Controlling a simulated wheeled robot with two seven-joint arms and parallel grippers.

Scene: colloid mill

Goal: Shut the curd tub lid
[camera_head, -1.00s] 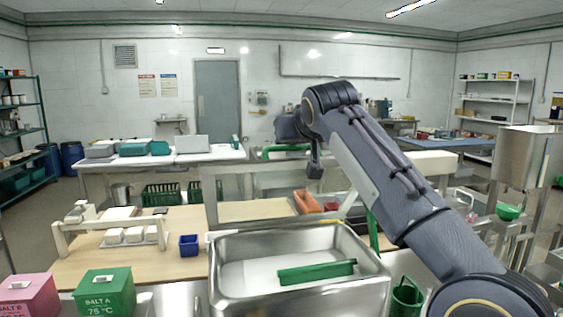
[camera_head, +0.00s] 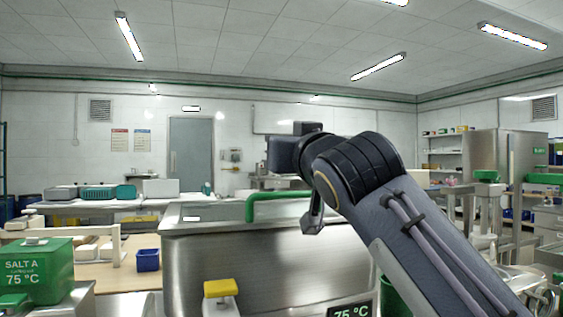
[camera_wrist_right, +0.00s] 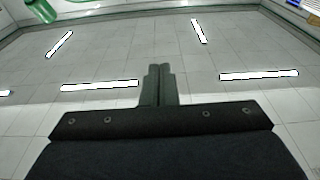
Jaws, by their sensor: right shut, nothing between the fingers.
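A large steel tub (camera_head: 265,262) stands in front of me in the head view; I take it as the curd tub. A green bar or handle (camera_head: 272,196) rises at its upper edge, left of my right arm. I cannot tell the lid apart clearly, nor its angle. The tub's inside is mostly hidden from this low view. My right arm comes in from the lower right and crosses in front of the tub's right part. My right gripper (camera_wrist_right: 158,85) is shut and empty in the wrist view, seen against the ceiling. My left gripper is not in view.
A green salt tub (camera_head: 38,270) stands at the lower left. A blue bin (camera_head: 148,260) sits on the wooden bench left of the steel tub. A yellow-topped item (camera_head: 221,290) stands at the tub's front. Steel equipment (camera_head: 497,160) fills the right side.

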